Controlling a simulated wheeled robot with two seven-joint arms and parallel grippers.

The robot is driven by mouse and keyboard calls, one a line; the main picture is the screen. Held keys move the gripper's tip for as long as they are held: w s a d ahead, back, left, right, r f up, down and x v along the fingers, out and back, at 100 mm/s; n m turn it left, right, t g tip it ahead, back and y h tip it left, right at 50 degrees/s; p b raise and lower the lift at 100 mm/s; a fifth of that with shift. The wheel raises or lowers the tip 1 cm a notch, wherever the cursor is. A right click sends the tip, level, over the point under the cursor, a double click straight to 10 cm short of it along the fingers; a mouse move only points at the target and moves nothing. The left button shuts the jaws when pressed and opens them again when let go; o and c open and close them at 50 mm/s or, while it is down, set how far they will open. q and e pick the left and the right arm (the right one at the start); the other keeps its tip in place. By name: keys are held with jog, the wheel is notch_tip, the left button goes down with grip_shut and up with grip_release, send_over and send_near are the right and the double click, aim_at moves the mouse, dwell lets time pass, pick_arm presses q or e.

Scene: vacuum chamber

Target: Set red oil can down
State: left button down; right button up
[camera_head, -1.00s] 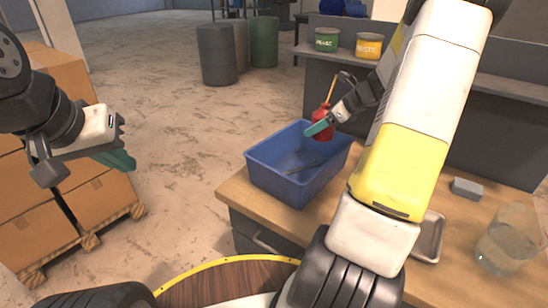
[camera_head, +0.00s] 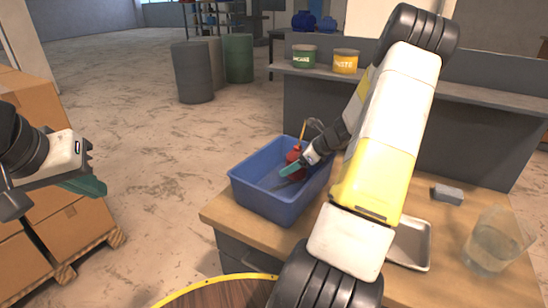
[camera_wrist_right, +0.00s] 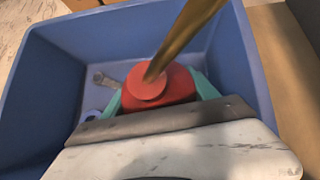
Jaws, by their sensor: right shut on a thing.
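The red oil can (camera_head: 294,155) with its thin brass spout is inside the blue bin (camera_head: 262,200), toward the bin's far right part. My right gripper (camera_head: 291,167) is shut on it, with a teal finger on each side in the right wrist view, where the red can (camera_wrist_right: 158,87) shows from above. Whether the can's base touches the bin floor is hidden. My left gripper (camera_head: 88,186) is at the far left, away from the bin; its teal fingers overlap, so its opening is unclear.
The bin stands on a wooden-topped workbench (camera_head: 422,283). A grey wrench-like tool (camera_wrist_right: 104,80) lies in it. A metal tray (camera_head: 412,243), a glass container (camera_head: 494,242) and a grey block (camera_head: 448,194) are to the right. Cardboard boxes (camera_head: 75,232) stand left.

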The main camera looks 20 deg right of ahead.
jog(key=shift+f, duration=0.55)
jog(key=o, duration=1.6)
